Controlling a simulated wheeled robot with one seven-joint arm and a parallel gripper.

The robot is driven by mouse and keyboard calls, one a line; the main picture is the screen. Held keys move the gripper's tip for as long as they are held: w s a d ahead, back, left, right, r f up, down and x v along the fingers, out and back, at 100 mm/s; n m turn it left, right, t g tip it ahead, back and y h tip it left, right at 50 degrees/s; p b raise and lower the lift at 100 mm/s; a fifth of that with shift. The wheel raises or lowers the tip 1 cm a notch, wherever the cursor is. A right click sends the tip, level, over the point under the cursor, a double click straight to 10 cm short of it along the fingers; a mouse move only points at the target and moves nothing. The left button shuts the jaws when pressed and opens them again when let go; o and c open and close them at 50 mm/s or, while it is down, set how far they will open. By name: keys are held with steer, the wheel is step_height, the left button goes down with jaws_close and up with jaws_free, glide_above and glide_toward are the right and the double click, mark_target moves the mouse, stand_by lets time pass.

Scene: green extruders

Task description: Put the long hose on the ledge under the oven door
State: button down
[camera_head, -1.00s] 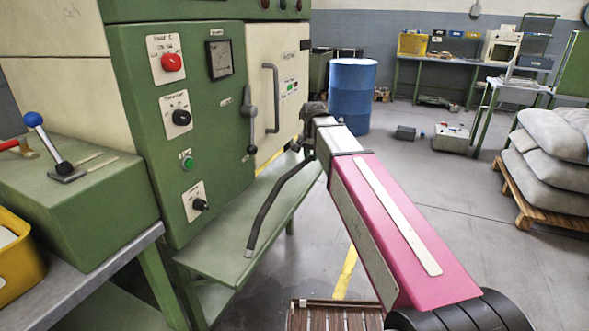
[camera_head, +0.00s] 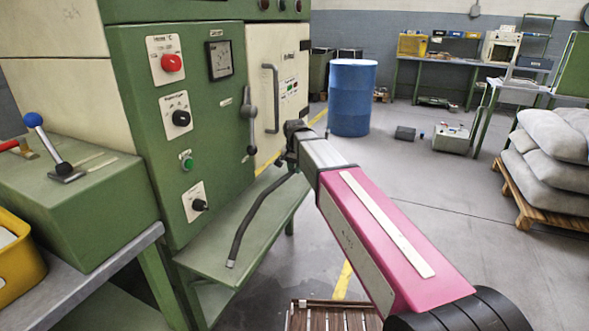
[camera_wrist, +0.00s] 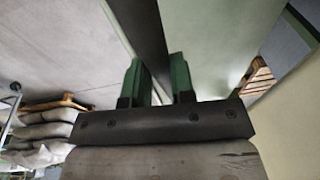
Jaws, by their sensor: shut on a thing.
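The long hose (camera_head: 257,212) is black and slim. My gripper (camera_head: 289,163) is shut on its far end, near the oven door (camera_head: 268,110), which is cream and closed. In the wrist view the hose (camera_wrist: 150,40) passes between the two green fingers of my gripper (camera_wrist: 158,72). The hose slants down toward the camera, with its free end over the ledge in the picture. The ledge (camera_head: 200,254) is a flat green shelf under the door. I cannot tell whether the hose touches it. The held end is partly hidden by the gripper.
A blue drum (camera_head: 352,97) stands behind my arm. A wooden slatted crate (camera_head: 330,315) is on the floor below. The ledge surface looks otherwise bare.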

mark_target(294, 170)
steer(key=shift+a+f, duration=0.1)
steer(key=shift+f, duration=0.15)
steer(key=c, duration=1)
jaws_free()
step_height(294, 170, up, 12)
steer(key=s, duration=0.2)
steer(key=s+d+f+n, duration=0.1)
steer(key=s+d+f, duration=0.5)
steer(key=d+f, duration=0.2)
steer(key=s+d+f+n+g, duration=0.1)
steer(key=s+d+f, duration=0.6)
steer(key=f, duration=0.5)
steer(key=s+d+f+n+g, duration=0.1)
steer(key=s+d+f+n, duration=0.1)
steer(key=s+d+f, duration=0.4)
steer(key=shift+s+d+f, duration=0.2)
steer(key=shift+d+f, duration=0.85)
steer(key=shift+d, duration=0.1)
steer(key=shift+s+d+f, duration=0.15)
steer(key=shift+d+f, duration=0.85)
steer(key=shift+d, duration=0.15)
